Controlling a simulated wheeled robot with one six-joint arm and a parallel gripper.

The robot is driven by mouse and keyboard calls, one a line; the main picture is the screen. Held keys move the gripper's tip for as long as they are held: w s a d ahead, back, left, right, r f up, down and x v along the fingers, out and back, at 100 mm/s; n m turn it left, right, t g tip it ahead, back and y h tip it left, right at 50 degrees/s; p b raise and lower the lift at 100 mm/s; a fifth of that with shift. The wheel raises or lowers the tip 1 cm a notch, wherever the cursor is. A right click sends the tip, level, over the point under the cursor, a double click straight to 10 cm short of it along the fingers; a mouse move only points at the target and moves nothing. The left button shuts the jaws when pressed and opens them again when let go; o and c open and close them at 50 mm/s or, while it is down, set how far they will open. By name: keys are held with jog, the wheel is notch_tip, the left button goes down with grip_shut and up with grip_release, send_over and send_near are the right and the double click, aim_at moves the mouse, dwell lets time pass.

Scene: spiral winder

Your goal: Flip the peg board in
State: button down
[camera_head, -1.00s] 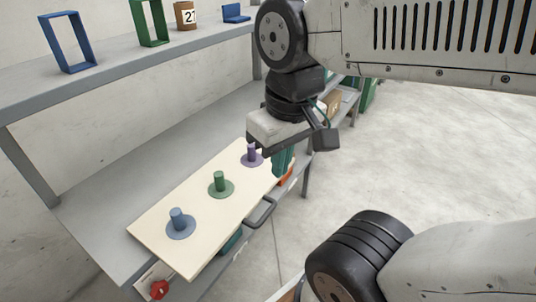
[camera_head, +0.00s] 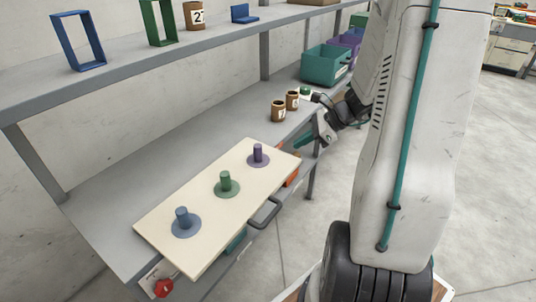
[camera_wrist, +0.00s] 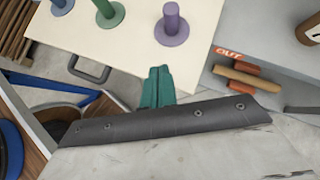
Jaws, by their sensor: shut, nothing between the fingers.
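The peg board (camera_head: 200,215) is a cream panel lying flat at the front of the grey bench, its front part reaching past the bench edge. It carries a blue peg (camera_head: 183,219), a green peg (camera_head: 226,183) and a purple peg (camera_head: 258,154), each on a round base. A dark handle (camera_head: 266,213) sticks out at its front edge and also shows in the wrist view (camera_wrist: 88,69). My gripper (camera_head: 303,142) is beyond the board's right end, apart from the handle. In the wrist view its teal fingers (camera_wrist: 157,82) are together and empty, near the board's edge.
An orange "OUT" label and a wooden roller-like piece (camera_wrist: 248,75) sit right of the board. A red knob (camera_head: 162,288) is at the front left. Brown numbered cups (camera_head: 279,111) and a teal bin (camera_head: 325,66) stand farther along the bench. A shelf (camera_head: 130,58) runs above.

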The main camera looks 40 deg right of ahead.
aim_at(262, 160)
jog(key=shift+s+d+f+m+t, duration=0.1)
jog(key=shift+d+f+m+t, duration=0.1)
jog(key=shift+d+f+m, duration=0.35)
jog(key=shift+d+f+m+t, duration=0.2)
jog(key=shift+d+f+m, duration=0.15)
jog(key=shift+d, duration=0.35)
jog(key=x, duration=0.9)
jog(key=shift+a+f, duration=0.1)
jog(key=shift+f, duration=0.2)
jog(key=w+a, duration=0.2)
jog(key=w, duration=0.1)
jog(key=shift+a+f, duration=0.1)
jog(key=shift+f, duration=0.05)
jog(key=shift+w+a, duration=0.3)
jog(key=shift+w, duration=0.1)
